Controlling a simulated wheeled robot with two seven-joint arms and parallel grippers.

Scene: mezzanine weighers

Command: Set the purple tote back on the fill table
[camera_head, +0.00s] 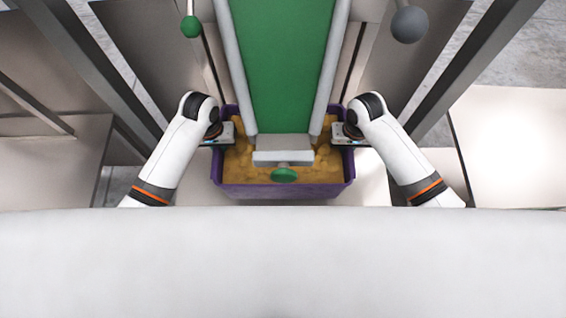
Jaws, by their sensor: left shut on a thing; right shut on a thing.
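The purple tote (283,190) is in the middle of the head view, below the near end of a green chute. It holds a yellow-brown fill (238,165). My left gripper (222,137) is shut on the tote's left side wall. My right gripper (345,137) is shut on its right side wall. The fingertips are mostly hidden by the wrists. The chute end hides the tote's middle and far part. I cannot tell whether the tote rests on a surface or hangs in the grippers. Which surface is the fill table is not clear.
The green chute (283,65) with grey side rails reaches over the tote, ending in a grey block with a green knob (284,176). Grey posts (110,65) stand on both sides. Pale flat surfaces lie at left (50,170) and right (515,150).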

